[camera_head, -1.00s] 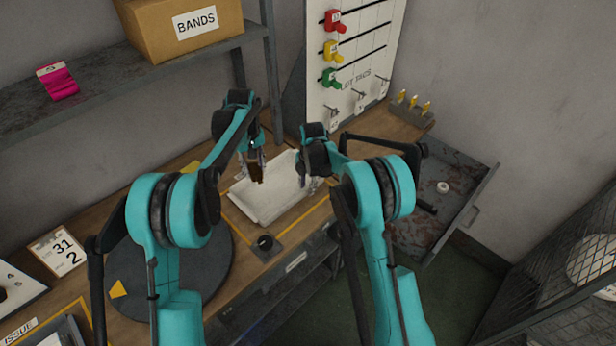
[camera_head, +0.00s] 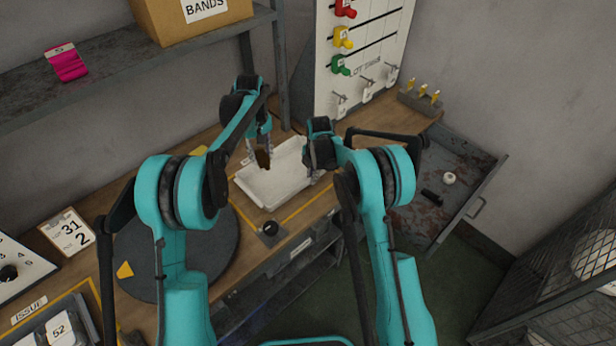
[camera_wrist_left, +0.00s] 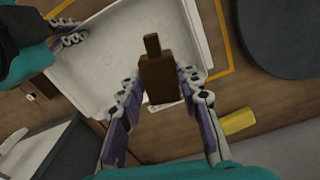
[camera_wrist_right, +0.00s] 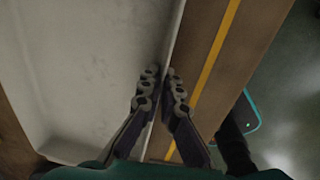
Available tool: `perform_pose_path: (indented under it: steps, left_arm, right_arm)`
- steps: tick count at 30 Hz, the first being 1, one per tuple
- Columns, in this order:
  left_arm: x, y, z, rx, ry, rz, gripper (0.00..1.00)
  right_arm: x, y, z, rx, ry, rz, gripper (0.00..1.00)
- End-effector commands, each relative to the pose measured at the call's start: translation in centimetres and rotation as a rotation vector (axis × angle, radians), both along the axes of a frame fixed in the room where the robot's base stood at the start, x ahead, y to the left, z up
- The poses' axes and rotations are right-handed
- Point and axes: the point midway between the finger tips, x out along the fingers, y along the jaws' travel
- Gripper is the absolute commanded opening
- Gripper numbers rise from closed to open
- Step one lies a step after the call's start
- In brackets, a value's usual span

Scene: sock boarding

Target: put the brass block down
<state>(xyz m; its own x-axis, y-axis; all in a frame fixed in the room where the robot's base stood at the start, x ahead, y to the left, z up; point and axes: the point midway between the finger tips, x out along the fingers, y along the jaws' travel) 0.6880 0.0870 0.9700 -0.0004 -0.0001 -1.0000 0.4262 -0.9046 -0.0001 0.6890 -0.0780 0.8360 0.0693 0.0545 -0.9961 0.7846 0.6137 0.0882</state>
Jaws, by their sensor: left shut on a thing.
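The brass block (camera_wrist_left: 158,80), brown with a narrow neck, is between the fingers of my left gripper (camera_wrist_left: 154,92) in the left wrist view. In the head view the block (camera_head: 263,159) shows dark below the left gripper (camera_head: 260,148), in front of the white tray's far left side. I cannot tell whether it touches anything below. The white tray (camera_head: 272,187) lies on the wooden bench. My right gripper (camera_wrist_right: 163,90) is at the tray's rim, its fingers close together with the rim running between them. I cannot tell whether they grip it.
A dark round turntable (camera_head: 180,250) fills the bench left of the tray. A black knob (camera_head: 269,228) is at the front edge. An open drawer (camera_head: 440,215) is at right with a white roll (camera_head: 449,178) in it.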

Motion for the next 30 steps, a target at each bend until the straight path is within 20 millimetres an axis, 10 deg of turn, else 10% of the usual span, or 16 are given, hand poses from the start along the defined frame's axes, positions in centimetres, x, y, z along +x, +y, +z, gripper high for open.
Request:
perform_pose_path:
  steps: [30]
  left_arm:
    - [-0.6, -0.6, -12.4, 0.000, 0.000, 0.224, 0.00]
  right_arm:
    - [0.0, 0.0, 0.0, 0.000, 0.000, 0.000, 0.00]
